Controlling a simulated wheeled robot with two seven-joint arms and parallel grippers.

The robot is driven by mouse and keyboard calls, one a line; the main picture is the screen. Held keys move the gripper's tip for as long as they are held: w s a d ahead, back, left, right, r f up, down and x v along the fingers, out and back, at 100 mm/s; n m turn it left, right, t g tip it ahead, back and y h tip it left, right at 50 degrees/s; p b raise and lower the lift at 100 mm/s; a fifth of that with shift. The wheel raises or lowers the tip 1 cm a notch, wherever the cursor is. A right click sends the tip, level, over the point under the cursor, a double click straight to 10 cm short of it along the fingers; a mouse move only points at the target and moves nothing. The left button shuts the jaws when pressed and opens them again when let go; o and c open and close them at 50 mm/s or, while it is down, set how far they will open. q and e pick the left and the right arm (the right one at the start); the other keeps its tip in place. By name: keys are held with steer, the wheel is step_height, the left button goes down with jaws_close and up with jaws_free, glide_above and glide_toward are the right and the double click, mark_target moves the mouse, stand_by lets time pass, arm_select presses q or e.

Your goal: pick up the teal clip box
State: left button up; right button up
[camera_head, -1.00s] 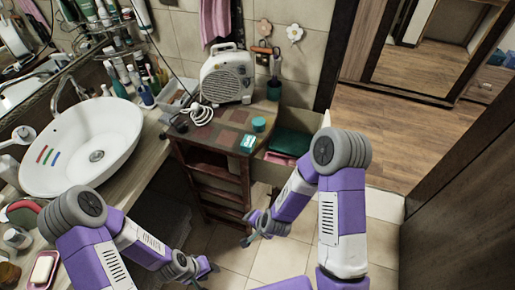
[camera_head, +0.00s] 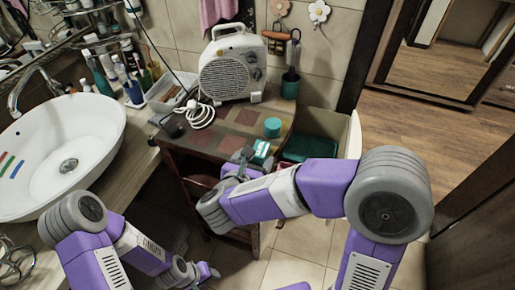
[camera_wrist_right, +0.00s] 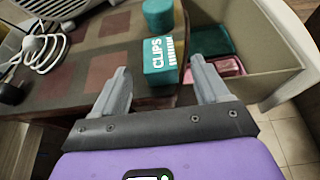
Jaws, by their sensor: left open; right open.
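The teal clip box (camera_head: 261,148), lettered "CLIPS", stands at the front edge of the small wooden cabinet top (camera_head: 215,140). In the right wrist view the box (camera_wrist_right: 160,66) shows between the two fingers of my open right gripper (camera_wrist_right: 160,72), just beyond or between the tips. I cannot tell whether either finger touches it. In the head view my right gripper (camera_head: 245,158) is beside the box, and my arm hides part of the cabinet front. My left gripper (camera_head: 209,273) is open and empty, low in front of the cabinet.
A teal round tub (camera_head: 272,127) stands just behind the box. A white fan heater (camera_head: 232,65) and a coiled white cable (camera_head: 198,114) are at the back. An open bin (camera_head: 350,143) with teal and pink things is to the right. A washbasin (camera_head: 95,130) is on the left.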

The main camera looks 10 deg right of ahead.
mark_target(259, 151)
steer(key=shift+x, duration=0.9)
steer(key=b+x, duration=0.1)
steer(key=x, duration=0.4)
steer(key=shift+w+r, duration=0.15)
steer(key=shift+c, duration=0.4)
steer(key=c, duration=1)
